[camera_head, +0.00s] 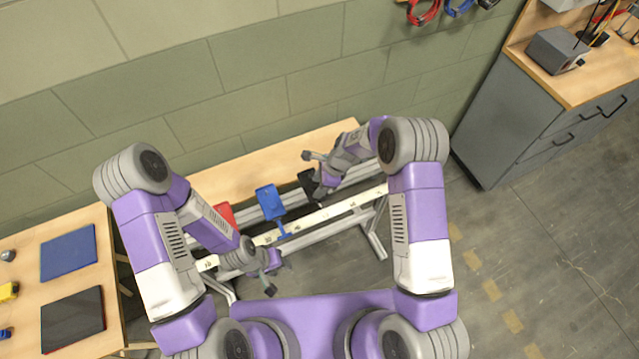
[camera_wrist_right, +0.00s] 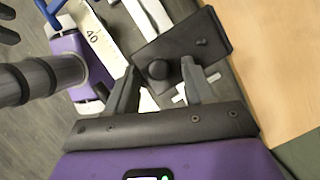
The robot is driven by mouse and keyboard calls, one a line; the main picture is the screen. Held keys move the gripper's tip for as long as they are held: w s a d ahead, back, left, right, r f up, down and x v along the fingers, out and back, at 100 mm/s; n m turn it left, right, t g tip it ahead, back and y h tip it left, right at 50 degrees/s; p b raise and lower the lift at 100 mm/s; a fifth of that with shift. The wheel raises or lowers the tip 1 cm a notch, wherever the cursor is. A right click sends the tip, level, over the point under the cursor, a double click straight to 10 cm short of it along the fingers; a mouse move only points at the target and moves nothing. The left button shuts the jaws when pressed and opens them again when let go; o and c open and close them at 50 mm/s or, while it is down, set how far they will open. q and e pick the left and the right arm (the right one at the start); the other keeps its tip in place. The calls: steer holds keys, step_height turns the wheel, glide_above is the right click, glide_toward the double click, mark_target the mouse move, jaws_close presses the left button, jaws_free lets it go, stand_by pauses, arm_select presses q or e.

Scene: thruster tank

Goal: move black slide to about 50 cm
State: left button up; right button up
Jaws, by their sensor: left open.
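The black slide (camera_head: 307,181) sits on the rail, right of the blue slide. In the right wrist view it is a dark plate (camera_wrist_right: 188,42) with a round knob (camera_wrist_right: 158,70). My right gripper (camera_head: 316,172) is at the black slide; in the wrist view its fingers (camera_wrist_right: 160,76) are apart on either side of the knob, with gaps visible. A white scale (camera_wrist_right: 95,38) with the number 40 runs alongside; it also shows along the rail's front in the head view (camera_head: 335,208). My left gripper (camera_head: 277,277) is open and empty, in front of the rail.
The blue slide (camera_head: 270,202) and a red slide (camera_head: 224,214) stand farther left on the rail. A wooden table (camera_head: 245,172) lies behind it along the wall. A grey cabinet (camera_head: 505,120) stands right. Floor right of the rail is clear.

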steer(key=v, duration=0.7)
steer(key=shift+r, duration=0.3)
steer(key=shift+d, duration=0.1)
stand_by(0.3)
